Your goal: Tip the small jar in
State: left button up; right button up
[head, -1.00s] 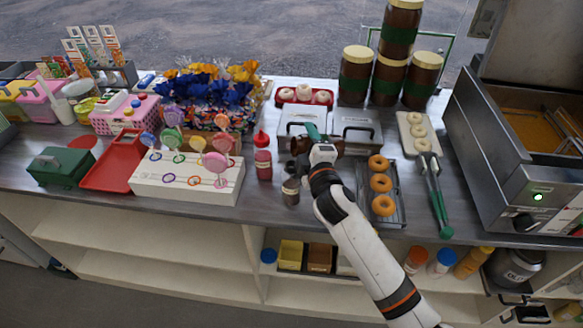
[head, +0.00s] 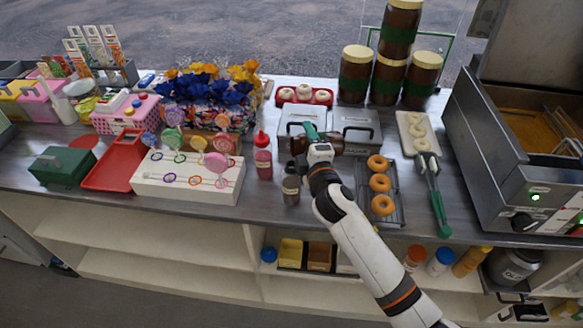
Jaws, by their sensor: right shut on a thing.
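My right gripper (head: 311,134) reaches in from the lower right and is shut on a small brown jar (head: 297,146). The jar shows only in part, beside the gripper at the front edge of the left grey metal tin (head: 292,113). My gripper and wrist hide much of the jar. I cannot tell how far it is tilted or whether anything is leaving it. A second grey tin (head: 362,119) stands just right of the first. My left gripper is not in view.
A grey shaker (head: 291,190) and a red bottle (head: 262,155) stand close in front and left. A rack of ring doughnuts (head: 398,207) lies to the right, with green-handled tongs (head: 438,205) beyond. Large brown jars (head: 354,75) are stacked behind. A white lollipop stand (head: 151,177) is left.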

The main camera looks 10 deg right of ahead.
jog(key=shift+r, duration=0.15)
jog(key=shift+a+r+n+p, duration=0.15)
jog(key=shift+r+n+p, duration=0.05)
jog(key=shift+n+p, duration=0.35)
dwell(1.0)
jog(key=shift+a+r+n+p, duration=0.1)
jog(key=shift+r+n+p, duration=0.1)
jog(key=shift+n+p, duration=0.35)
